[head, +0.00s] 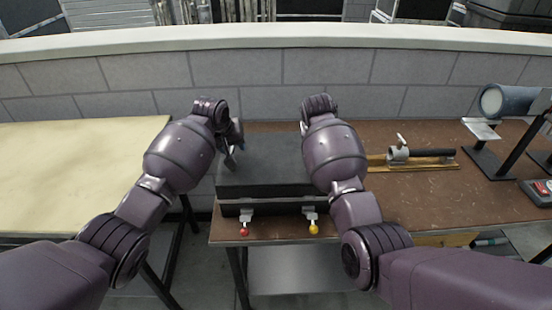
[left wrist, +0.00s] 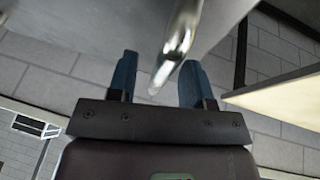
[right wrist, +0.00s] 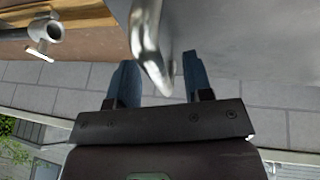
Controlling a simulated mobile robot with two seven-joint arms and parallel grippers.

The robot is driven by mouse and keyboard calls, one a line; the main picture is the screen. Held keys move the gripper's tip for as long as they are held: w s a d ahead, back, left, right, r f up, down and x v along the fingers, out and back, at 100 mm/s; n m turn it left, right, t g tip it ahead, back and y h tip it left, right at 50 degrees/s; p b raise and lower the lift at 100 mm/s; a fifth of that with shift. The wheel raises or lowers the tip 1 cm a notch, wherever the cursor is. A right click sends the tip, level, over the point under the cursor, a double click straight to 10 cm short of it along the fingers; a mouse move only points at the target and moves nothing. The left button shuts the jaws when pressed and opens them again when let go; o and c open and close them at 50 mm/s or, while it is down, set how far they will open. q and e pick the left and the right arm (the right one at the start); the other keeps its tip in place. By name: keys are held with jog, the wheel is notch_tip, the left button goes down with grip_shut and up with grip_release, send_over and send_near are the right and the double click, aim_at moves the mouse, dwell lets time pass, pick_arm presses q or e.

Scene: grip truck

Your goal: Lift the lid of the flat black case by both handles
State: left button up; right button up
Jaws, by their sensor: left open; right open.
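The flat black case (head: 265,165) lies on the brown table between my two arms. Its lid looks shut. In the left wrist view, a metal handle (left wrist: 178,45) on the case's side reaches down between the two blue fingers of my left gripper (left wrist: 158,85). These fingers are apart and open around the handle. In the right wrist view, the other metal handle (right wrist: 146,40) hangs between the spread blue fingers of my right gripper (right wrist: 157,80). In the head view my left gripper (head: 232,148) is at the case's left side; my right forearm hides the right gripper there.
The brown table (head: 420,205) has a red and a yellow knobbed clamp (head: 311,218) at its front edge. A metal tool on a wooden board (head: 408,158) and a grey cylinder on a stand (head: 503,100) are to the right. A pale table (head: 75,170) stands left.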

pick_arm(q)
jog(key=shift+w+f, duration=0.1)
jog(key=shift+f, duration=0.15)
pick_arm(e)
jog(key=shift+w+f, duration=0.1)
jog(key=shift+f, duration=0.2)
pick_arm(q)
grip_shut()
pick_arm(e)
grip_shut()
